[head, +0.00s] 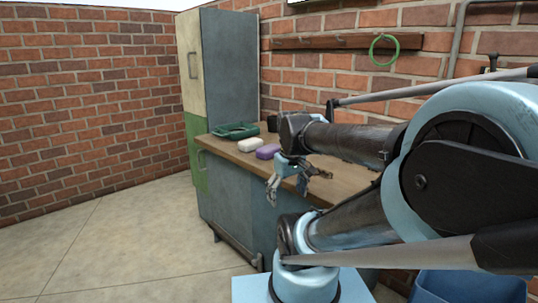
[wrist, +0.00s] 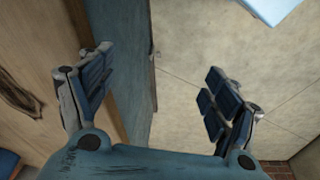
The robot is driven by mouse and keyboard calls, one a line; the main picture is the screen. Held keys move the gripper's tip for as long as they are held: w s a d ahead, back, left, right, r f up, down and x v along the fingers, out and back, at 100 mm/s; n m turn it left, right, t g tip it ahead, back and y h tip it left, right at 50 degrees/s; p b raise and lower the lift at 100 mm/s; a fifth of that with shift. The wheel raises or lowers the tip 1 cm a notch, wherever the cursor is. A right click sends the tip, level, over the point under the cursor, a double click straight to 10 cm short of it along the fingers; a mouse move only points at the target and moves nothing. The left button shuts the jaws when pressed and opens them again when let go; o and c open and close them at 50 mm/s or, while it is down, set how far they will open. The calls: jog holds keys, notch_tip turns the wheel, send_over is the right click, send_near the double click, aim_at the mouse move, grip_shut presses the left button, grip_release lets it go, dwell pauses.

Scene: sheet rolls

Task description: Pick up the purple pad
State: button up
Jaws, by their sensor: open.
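The purple pad (head: 268,151) lies on the wooden worktop of the workbench (head: 225,142) in the head view, just right of a white pad (head: 250,144). My gripper (head: 287,192) hangs in front of the bench's front edge, nearer to me than the purple pad and below it in the picture. Its fingers are spread and empty. In the wrist view my gripper (wrist: 160,100) is open, with the bench front and bare floor between and beyond its fingers. The purple pad does not show in the wrist view.
A green tray (head: 235,130) and a small dark object stand at the back of the worktop. A tall cabinet (head: 230,70) rises at its left end. A green ring (head: 384,49) hangs on a wall rack. A blue bin (head: 470,287) is at lower right. The floor at left is clear.

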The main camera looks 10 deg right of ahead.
jog(key=w+r+n, duration=0.5)
jog(key=w+r, duration=0.2)
notch_tip(320, 180, up, 12)
jog(key=n+g, duration=0.2)
jog(key=n, duration=1.5)
send_over(267, 148)
notch_tip(267, 148, down, 12)
jog(key=shift+w+a, duration=0.15)
jog(key=shift+w+f, duration=0.15)
jog(key=shift+f, duration=2.45)
jog(key=c, duration=1.1)
